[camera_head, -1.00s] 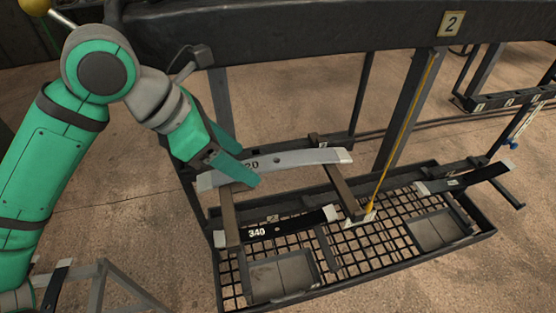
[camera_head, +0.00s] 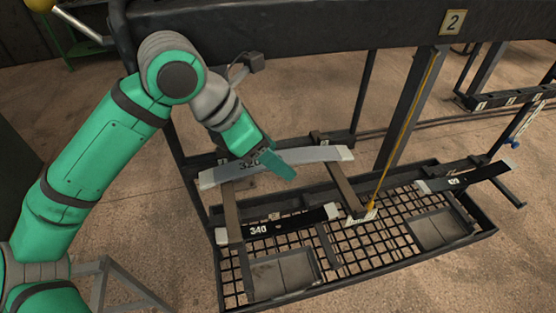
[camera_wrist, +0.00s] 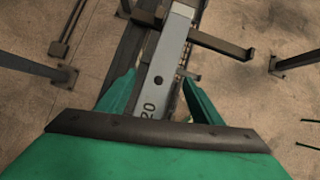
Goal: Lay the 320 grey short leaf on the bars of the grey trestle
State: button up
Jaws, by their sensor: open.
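The grey short leaf marked 320 (camera_head: 318,155) lies across two dark rack arms, with pale end tips. In the wrist view the leaf (camera_wrist: 163,60) runs lengthwise between the two open fingers of my gripper (camera_wrist: 158,86), and the number shows near the palm. I cannot tell if a finger touches it. A grey trestle (camera_head: 102,272) stands at the lower left, partly hidden behind my arm; its bars are mostly out of sight.
A black leaf marked 340 (camera_head: 290,224) lies below the grey one, and another black leaf (camera_head: 482,174) sits at the right. A mesh tray (camera_head: 370,245) lies under them. A thick dark beam (camera_head: 330,28) spans above. A yellow cord (camera_head: 405,125) hangs to the tray.

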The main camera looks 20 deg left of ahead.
grip_shut()
jog(key=shift+r, duration=0.1)
jog(key=shift+w, duration=0.15)
jog(key=shift+r, duration=0.2)
jog(key=shift+a+r, duration=0.15)
jog(key=shift+r, duration=0.2)
notch_tip(320, 180, up, 3)
jog(key=shift+f, duration=0.2)
jog(key=s+a, duration=1.2)
jog(key=s, duration=0.1)
jog(key=shift+a, duration=0.2)
jog(key=shift+s+f, duration=0.1)
